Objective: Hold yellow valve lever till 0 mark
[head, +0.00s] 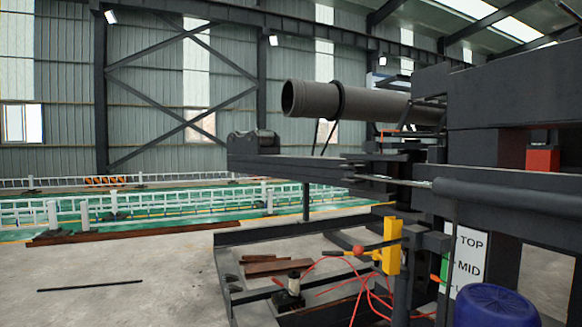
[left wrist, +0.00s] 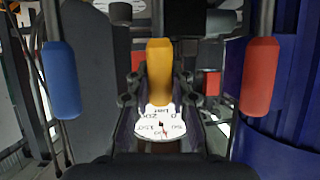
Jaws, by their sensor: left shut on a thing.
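The yellow valve lever (left wrist: 159,70) stands upright in the middle of the left wrist view. My left gripper (left wrist: 158,92) has its dark fingers on either side of the lever's lower part and is shut on it. Just below is a round white pressure dial (left wrist: 158,122), seen upside down, with marks such as 0, 50, 150 and 200. Its small needle lies near the dial's middle; its exact reading is too small to tell. Neither gripper shows in the head view, and my right gripper is not in view.
A blue lever (left wrist: 62,78) hangs to the left and a red lever (left wrist: 261,76) to the right in the left wrist view. The head view shows a large pipe (head: 365,103), a TOP/MID sign (head: 467,262), a blue drum (head: 495,306) and red hoses (head: 360,290).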

